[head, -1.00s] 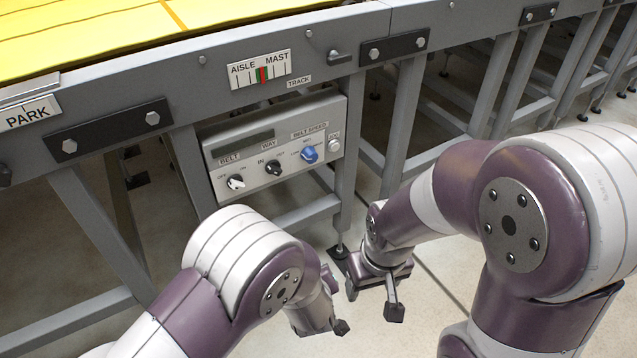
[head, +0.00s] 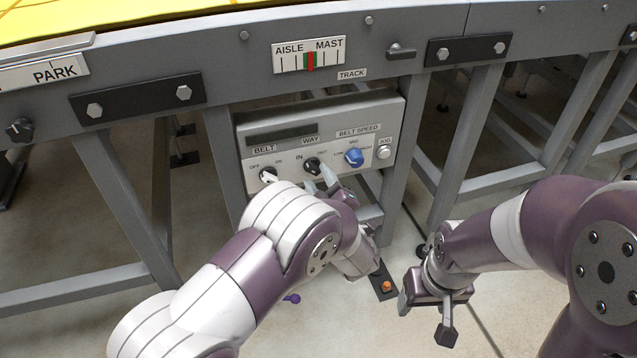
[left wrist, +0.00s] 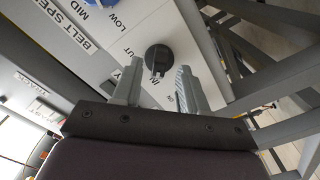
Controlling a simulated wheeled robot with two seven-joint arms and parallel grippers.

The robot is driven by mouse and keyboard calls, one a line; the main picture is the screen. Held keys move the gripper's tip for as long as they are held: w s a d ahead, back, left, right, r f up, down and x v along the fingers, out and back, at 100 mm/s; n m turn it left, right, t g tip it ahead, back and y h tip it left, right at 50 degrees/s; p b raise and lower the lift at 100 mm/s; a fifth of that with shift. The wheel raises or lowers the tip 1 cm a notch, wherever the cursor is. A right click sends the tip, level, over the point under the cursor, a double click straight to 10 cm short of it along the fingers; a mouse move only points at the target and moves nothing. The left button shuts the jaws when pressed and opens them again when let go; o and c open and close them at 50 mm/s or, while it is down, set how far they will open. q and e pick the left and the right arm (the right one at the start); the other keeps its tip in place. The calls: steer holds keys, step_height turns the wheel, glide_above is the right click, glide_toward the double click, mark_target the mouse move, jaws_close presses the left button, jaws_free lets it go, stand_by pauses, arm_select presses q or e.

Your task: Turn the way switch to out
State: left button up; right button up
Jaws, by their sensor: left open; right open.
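The way switch (head: 312,166) is a small black knob under the WAY label on the grey control panel (head: 392,112), between IN and OUT. In the left wrist view the knob (left wrist: 158,59) shows a grip bar, which seems to lie toward the IN side; its exact setting is hard to tell. My left gripper (head: 319,181) is open just in front of the knob. In the left wrist view its fingertips (left wrist: 159,70) lie on either side of the knob, with no clear contact. My right gripper (head: 425,318) is open and empty, low and away from the panel.
The white belt knob (head: 268,175) is left of the way switch. The blue speed knob (head: 354,157) and the JOG button (head: 383,152) are right of it. A frame leg (head: 405,145) stands beside the panel. A floor box with an orange button (head: 386,287) lies below.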

arm_select(q)
steer(key=shift+w+a, duration=0.2)
steer(key=shift+w, duration=0.4)
jaws_close()
steer(key=shift+r, duration=0.1)
